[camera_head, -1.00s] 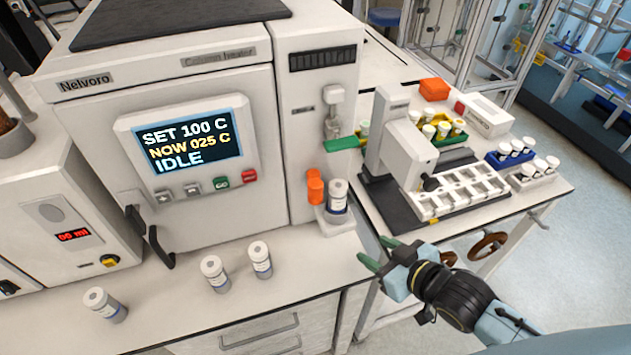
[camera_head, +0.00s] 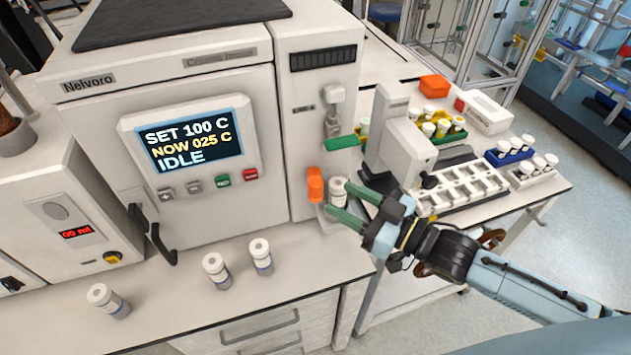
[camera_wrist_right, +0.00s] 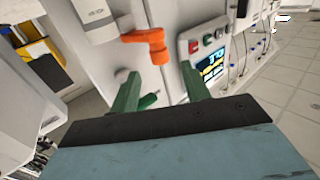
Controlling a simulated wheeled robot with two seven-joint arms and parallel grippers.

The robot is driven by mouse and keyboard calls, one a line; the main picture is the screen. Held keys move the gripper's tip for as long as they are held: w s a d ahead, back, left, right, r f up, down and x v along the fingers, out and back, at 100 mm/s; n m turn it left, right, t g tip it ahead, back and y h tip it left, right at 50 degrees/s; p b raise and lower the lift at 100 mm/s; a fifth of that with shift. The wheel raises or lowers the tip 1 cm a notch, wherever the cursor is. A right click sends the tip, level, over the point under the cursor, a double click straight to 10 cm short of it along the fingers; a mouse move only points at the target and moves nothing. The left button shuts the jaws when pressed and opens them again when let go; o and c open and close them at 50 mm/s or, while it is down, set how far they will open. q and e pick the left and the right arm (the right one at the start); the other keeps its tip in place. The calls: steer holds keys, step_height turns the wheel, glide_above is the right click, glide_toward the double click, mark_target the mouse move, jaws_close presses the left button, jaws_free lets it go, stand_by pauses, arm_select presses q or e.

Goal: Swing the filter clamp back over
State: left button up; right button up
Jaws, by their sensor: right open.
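The orange clamp (camera_head: 315,186) is a small upright piece on the front of the white column heater, beside a ledge. In the right wrist view the orange clamp (camera_wrist_right: 150,45) shows as a bent lever just beyond and between the fingertips. A white-capped cartridge (camera_head: 338,186) stands on the ledge right of the clamp, partly hidden by my gripper. My right gripper (camera_head: 337,197) is open, its green fingers reaching left towards the clamp and cartridge. In the wrist view the right gripper (camera_wrist_right: 158,72) has nothing between its fingers that I can tell is held. My left gripper is not in view.
A green lever (camera_head: 346,141) juts out above the ledge. Several white-capped vials, one here (camera_head: 216,270), stand on the bench (camera_head: 190,305). A sampler with a white tray (camera_head: 460,190) stands to the right. The heater door handle (camera_head: 150,235) sticks out at left.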

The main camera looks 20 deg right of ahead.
mark_target(322, 188)
steer(key=x, duration=0.7)
steer(key=shift+w+a+p, duration=0.2)
steer(key=shift+w+p, duration=0.05)
steer(key=shift+p, duration=0.05)
steer(key=shift+d, duration=0.1)
jaws_close()
